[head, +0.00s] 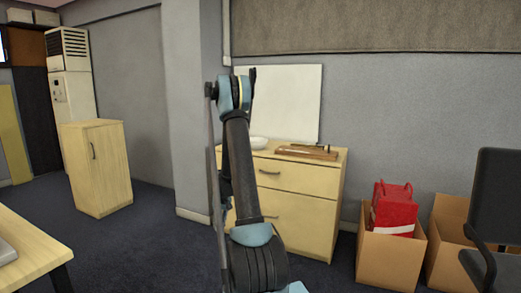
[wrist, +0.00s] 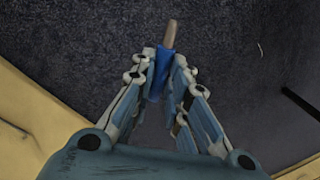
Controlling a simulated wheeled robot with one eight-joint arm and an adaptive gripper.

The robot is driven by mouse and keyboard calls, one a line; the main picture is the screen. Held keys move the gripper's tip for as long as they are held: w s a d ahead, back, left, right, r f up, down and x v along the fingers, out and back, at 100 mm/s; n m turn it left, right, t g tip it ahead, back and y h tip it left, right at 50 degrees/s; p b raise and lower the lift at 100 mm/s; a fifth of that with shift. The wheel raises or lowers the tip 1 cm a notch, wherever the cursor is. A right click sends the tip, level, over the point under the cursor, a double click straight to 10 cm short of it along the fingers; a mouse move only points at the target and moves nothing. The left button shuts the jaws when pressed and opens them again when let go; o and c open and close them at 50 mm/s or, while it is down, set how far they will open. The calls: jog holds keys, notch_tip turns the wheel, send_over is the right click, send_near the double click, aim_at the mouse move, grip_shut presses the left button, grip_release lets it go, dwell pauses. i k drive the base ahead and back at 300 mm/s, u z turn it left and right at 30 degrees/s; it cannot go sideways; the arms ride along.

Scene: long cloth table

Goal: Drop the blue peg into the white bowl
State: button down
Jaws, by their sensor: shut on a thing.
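A blue peg (wrist: 161,72) with a tan end is held between the fingers of my gripper (wrist: 164,70) in the wrist view. The gripper is shut on it, and the tan end sticks out beyond the fingertips. Dark carpet is behind the peg in that view. In the head view a white bowl (head: 259,143) stands on top of the wooden drawer cabinet (head: 290,183). My arm hides the left part of the bowl. The gripper and the peg cannot be made out in the head view.
A brown wooden item (head: 308,152) lies on the cabinet top, right of the bowl. A white board (head: 290,100) leans on the wall behind. Cardboard boxes (head: 388,262), a red bag (head: 393,207) and a dark chair (head: 497,205) stand at right. A table corner (head: 35,245) is at lower left.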

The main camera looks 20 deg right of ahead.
aim_at(259, 149)
jog(key=z, duration=0.85)
jog(key=i, duration=0.95)
